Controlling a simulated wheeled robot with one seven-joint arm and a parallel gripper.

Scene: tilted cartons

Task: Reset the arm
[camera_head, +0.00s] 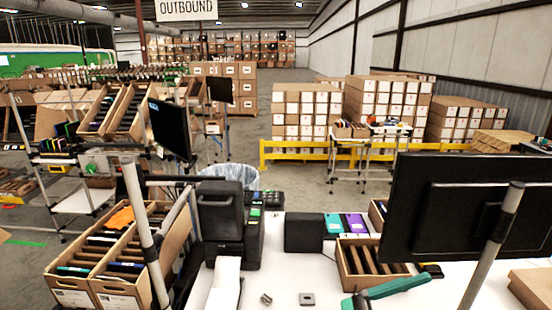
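My gripper and arm do not show in the head view. Two tilted open cartons (122,290) stand side by side at the lower left, filled with upright flat packages, some dark and one orange. A white worktable (275,295) spans the lower middle and right. A smaller open carton (378,283) with upright dark items stands on it.
On the table are a black label printer (228,222), a black box (304,232) and a teal-handled tool (385,292). A large black monitor (468,205) on a grey pole blocks the right side. Stacked cartons (305,112) stand behind a yellow rail (300,150).

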